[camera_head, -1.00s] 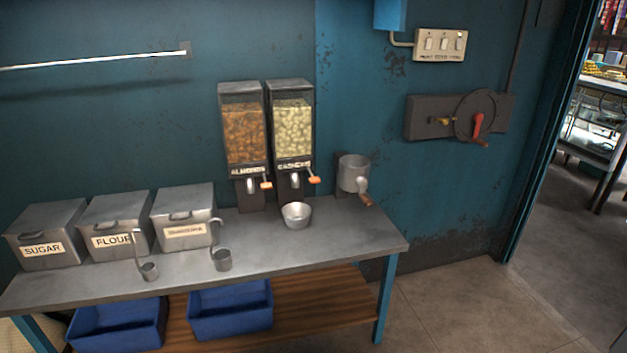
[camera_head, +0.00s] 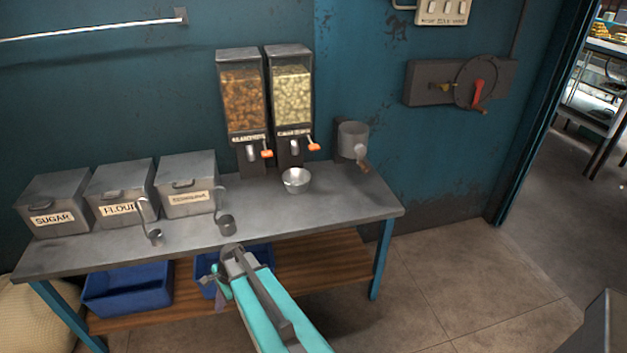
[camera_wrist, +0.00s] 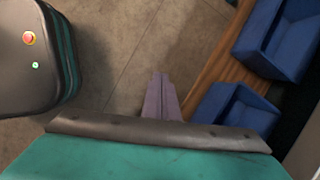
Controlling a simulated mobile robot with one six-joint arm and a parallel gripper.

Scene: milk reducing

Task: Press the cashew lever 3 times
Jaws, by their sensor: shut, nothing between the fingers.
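The cashew dispenser (camera_head: 291,92) stands at the back of the metal table, to the right of the almond dispenser (camera_head: 241,98). Its orange-tipped cashew lever (camera_head: 313,147) sticks out at the lower right of its body. A metal bowl (camera_head: 296,180) stands on the table in front of the cashew dispenser's spout. My gripper (camera_wrist: 160,77) is shut and empty in the wrist view, pointing down over the floor beside the lower shelf. In the head view my arm reaches up from the bottom, in front of the table; the fingers are hardly visible there.
Sugar (camera_head: 54,202), flour (camera_head: 122,192) and a third bin (camera_head: 188,185) stand on the table's left, with two ladles (camera_head: 226,227) before them. A grey wall-mounted cup (camera_head: 352,140) is right of the dispensers. Blue crates (camera_head: 128,288) sit on the lower shelf.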

